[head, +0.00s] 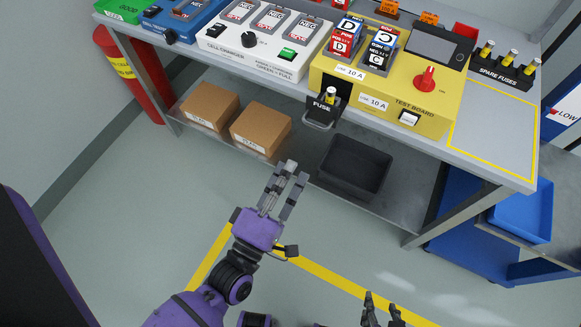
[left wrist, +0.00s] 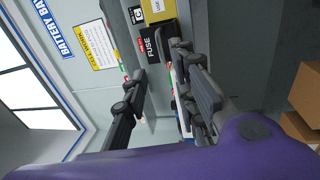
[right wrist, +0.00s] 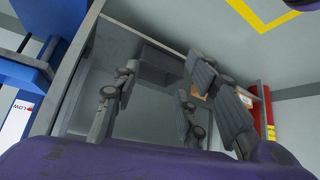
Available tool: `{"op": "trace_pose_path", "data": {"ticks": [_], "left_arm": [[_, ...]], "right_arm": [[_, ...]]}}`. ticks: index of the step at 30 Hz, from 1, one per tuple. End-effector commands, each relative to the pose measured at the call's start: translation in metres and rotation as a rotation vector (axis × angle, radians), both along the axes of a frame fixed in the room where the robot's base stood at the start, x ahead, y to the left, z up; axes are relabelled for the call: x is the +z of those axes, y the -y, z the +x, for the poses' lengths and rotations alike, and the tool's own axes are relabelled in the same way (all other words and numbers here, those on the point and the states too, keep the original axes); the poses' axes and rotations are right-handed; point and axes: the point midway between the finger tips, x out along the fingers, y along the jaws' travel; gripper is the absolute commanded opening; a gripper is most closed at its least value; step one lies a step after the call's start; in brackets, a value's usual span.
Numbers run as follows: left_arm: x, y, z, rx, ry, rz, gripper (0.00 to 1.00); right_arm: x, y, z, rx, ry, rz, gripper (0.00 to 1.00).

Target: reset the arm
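My left gripper (head: 289,180) reaches up from the bottom middle of the head view, over the floor in front of the bench. Its fingers stand apart with nothing seen between them; the left wrist view also shows them apart (left wrist: 168,90). My right gripper (head: 382,300) is low at the bottom edge of the head view, right of the left one. Its fingers are apart and empty, as in the right wrist view (right wrist: 160,95). Both grippers are clear of the bench. Most of the right arm is out of the head view.
The bench (head: 480,165) runs across the top. It carries a yellow test board (head: 330,70), a white charger (head: 225,45) and a spare-fuse rack (head: 500,73). A fuse holder (head: 321,112) juts from its front. Boxes (head: 260,128) and a dark bin (head: 355,165) sit below.

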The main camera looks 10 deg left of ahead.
Motion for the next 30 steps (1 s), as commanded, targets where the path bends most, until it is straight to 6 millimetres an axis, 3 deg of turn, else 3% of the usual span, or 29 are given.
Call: {"op": "trace_pose_path", "data": {"ticks": [12, 16, 20, 23, 27, 30], "left_arm": [[0.000, 0.000, 0.000, 0.001, 0.002, 0.006, 0.26], [-0.009, 0.005, 0.000, -0.001, -0.001, 0.121, 0.26], [-0.039, 0.013, 0.000, -0.032, -0.020, 0.465, 0.26], [-0.067, 0.000, -0.015, -0.069, -0.073, 0.821, 0.26], [-0.101, -0.049, -0.067, -0.185, -0.205, 1.330, 0.26], [-0.110, -0.089, -0.113, -0.277, -0.315, 1.560, 0.26]], "right_arm": [[0.000, 0.000, 0.000, 0.000, -0.001, 0.000, 0.40], [0.000, 0.000, 0.000, -0.002, -0.001, 0.001, 0.40], [0.001, -0.001, 0.000, -0.005, -0.002, 0.005, 0.40], [0.012, -0.002, 0.004, -0.009, 0.003, 0.013, 0.40], [0.042, -0.007, 0.015, -0.013, 0.024, 0.028, 0.40], [0.067, -0.011, 0.024, -0.014, 0.050, 0.038, 0.40]]}}
